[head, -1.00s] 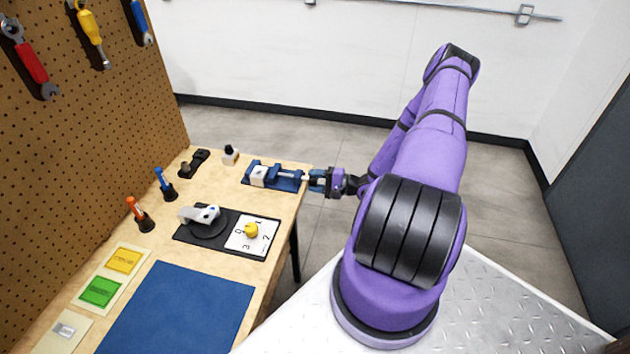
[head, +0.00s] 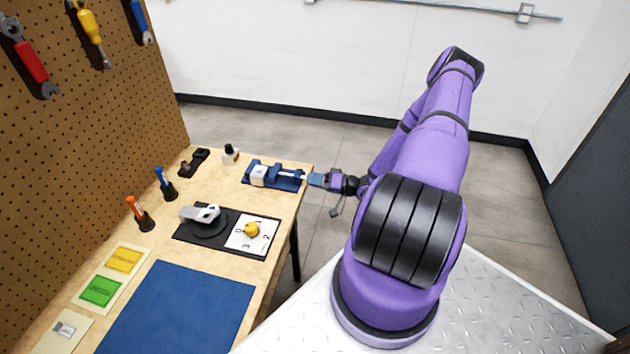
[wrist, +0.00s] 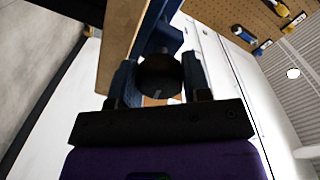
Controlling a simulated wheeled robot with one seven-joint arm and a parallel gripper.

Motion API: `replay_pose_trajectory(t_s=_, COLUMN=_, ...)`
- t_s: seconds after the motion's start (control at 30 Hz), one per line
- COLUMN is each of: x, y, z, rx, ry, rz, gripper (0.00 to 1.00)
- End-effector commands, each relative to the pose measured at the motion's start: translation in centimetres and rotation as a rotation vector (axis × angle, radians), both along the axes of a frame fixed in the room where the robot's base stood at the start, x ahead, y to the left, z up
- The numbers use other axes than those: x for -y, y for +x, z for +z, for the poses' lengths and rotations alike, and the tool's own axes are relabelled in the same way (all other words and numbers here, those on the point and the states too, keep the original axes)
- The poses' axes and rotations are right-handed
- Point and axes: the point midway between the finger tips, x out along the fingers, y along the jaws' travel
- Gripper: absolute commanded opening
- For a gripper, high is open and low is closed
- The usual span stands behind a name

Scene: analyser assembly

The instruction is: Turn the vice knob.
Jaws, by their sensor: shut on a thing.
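The blue vice (head: 272,176) sits at the far right corner of the workbench, with a white block (head: 258,175) in its jaws. Its screw points right, past the bench edge. My gripper (head: 314,179) is at the outer end of that screw. In the wrist view the round dark knob (wrist: 160,76) lies between the two fingers of my gripper (wrist: 161,80), which are shut on it. The blue vice body (wrist: 166,38) shows beyond the knob. In the head view the knob is hidden by the fingers.
The workbench (head: 195,276) carries a black plate with a dial card (head: 262,246), a blue mat (head: 180,308), a small bottle (head: 230,154) and two screwdriver-like tools in stands. A pegboard (head: 90,130) rises at the left. Open floor lies right of the bench.

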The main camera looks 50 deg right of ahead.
Motion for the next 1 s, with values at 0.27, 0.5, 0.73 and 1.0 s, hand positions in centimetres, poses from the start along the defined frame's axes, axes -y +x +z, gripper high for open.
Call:
replay_pose_trajectory(t_s=0.27, x=0.08, y=-0.12, z=-0.20, rx=0.061, ry=-0.113, rz=-0.001, gripper=0.20)
replay_pose_trajectory(t_s=0.5, x=0.10, y=-0.10, z=-0.19, rx=0.082, ry=-0.149, rz=-0.001, gripper=0.20)
replay_pose_trajectory(t_s=0.73, x=0.11, y=-0.10, z=-0.19, rx=0.085, ry=-0.154, rz=-0.001, gripper=0.20)
replay_pose_trajectory(t_s=1.0, x=0.11, y=-0.07, z=-0.15, rx=0.086, ry=-0.153, rz=-0.001, gripper=0.67)
